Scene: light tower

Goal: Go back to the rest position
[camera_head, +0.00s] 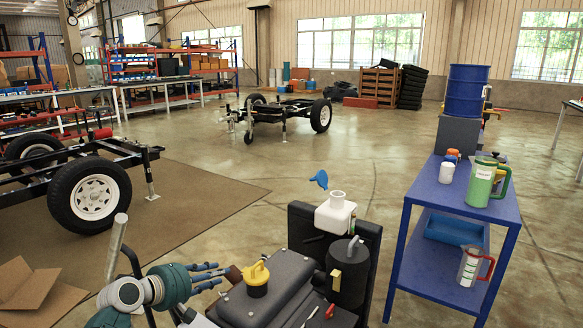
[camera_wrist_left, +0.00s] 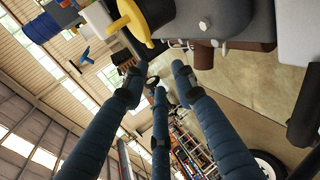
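My left gripper (camera_head: 222,273) comes in from the lower left in the head view. Its blue fingers point right, beside the dark machine (camera_head: 280,283) and just left of the yellow cap (camera_head: 257,274). In the left wrist view the fingers of this gripper (camera_wrist_left: 157,86) are spread apart with nothing between them. The yellow cap (camera_wrist_left: 133,20) shows at the top of that view, apart from the fingers. My right gripper is in neither view.
The machine carries a white reservoir (camera_head: 336,213) and a black canister (camera_head: 348,271); a blue piece (camera_head: 319,179) shows above them. A blue cart (camera_head: 409,217) with a green jug (camera_head: 481,181) stands right. An open cardboard box (camera_head: 35,290) lies lower left.

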